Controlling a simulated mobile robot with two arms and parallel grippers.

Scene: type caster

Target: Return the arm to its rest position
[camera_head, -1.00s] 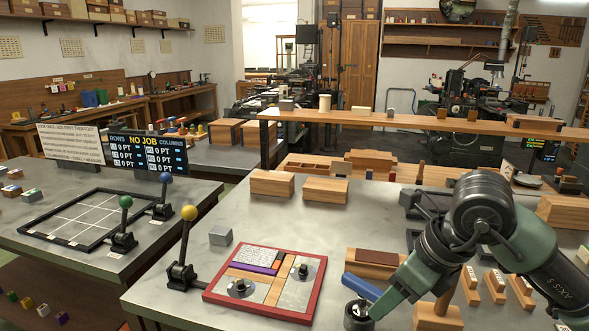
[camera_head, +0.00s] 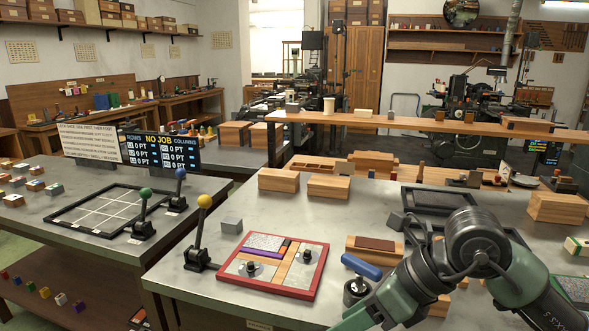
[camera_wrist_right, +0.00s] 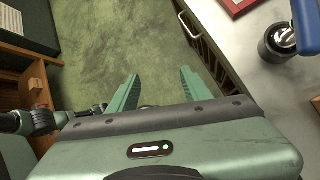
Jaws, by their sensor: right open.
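My right arm (camera_head: 440,265) comes in from the right in the head view and bends down past the bottom edge, so its gripper is out of that picture. In the right wrist view my right gripper (camera_wrist_right: 160,88) is open, its two green fingers apart with nothing between them. It hangs over the green floor (camera_wrist_right: 110,50), beside the bench edge (camera_wrist_right: 215,55).
The grey bench (camera_head: 215,280) carries a red-framed tray (camera_head: 318,272), a yellow-knobbed lever (camera_head: 200,235), a grey block (camera_head: 231,225) and a blue-handled tool (camera_head: 360,267) close beside my arm.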

